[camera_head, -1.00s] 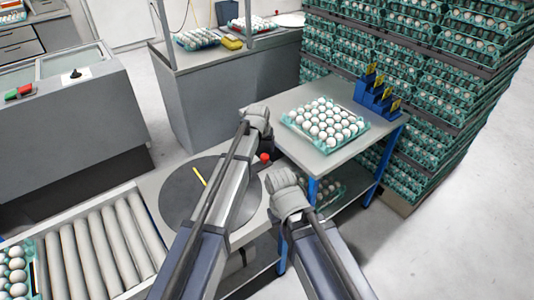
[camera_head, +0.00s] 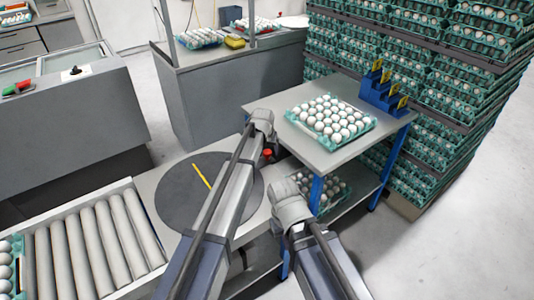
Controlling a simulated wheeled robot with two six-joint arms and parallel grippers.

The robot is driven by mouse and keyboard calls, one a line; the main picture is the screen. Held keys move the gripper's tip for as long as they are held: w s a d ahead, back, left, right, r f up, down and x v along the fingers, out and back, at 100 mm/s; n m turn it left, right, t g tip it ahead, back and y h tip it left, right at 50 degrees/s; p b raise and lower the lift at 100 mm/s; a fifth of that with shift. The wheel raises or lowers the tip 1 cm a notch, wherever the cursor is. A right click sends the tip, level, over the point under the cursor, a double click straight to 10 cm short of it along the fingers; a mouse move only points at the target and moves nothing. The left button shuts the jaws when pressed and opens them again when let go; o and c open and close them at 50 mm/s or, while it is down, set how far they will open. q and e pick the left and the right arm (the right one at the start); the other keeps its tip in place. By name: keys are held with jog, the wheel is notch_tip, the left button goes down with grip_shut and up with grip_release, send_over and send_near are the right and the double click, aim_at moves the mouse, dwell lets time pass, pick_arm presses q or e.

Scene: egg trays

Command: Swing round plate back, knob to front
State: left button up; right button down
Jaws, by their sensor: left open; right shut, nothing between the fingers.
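The dark round plate (camera_head: 182,198) lies flat on the grey bench, with a yellow stripe (camera_head: 202,176) on its far half. A red knob (camera_head: 267,153) shows by the plate's far right side, partly hidden by my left arm. My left gripper (camera_head: 263,118) is open and empty, just beyond the knob in the picture. It is too small to tell whether it touches the knob. My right gripper (camera_head: 288,186) is shut and empty, to the right of the plate and nearer than the knob. My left arm covers the right part of the plate.
A roller conveyor (camera_head: 92,245) is at the left. A side table (camera_head: 290,128) bears a tray of eggs (camera_head: 322,139) and blue holders with yellow tags (camera_head: 380,98). Tall stacked egg trays (camera_head: 435,80) stand at the right. Free floor lies in front of them.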

pick_arm(q)
grip_shut()
dwell(0.5)
dwell(0.8)
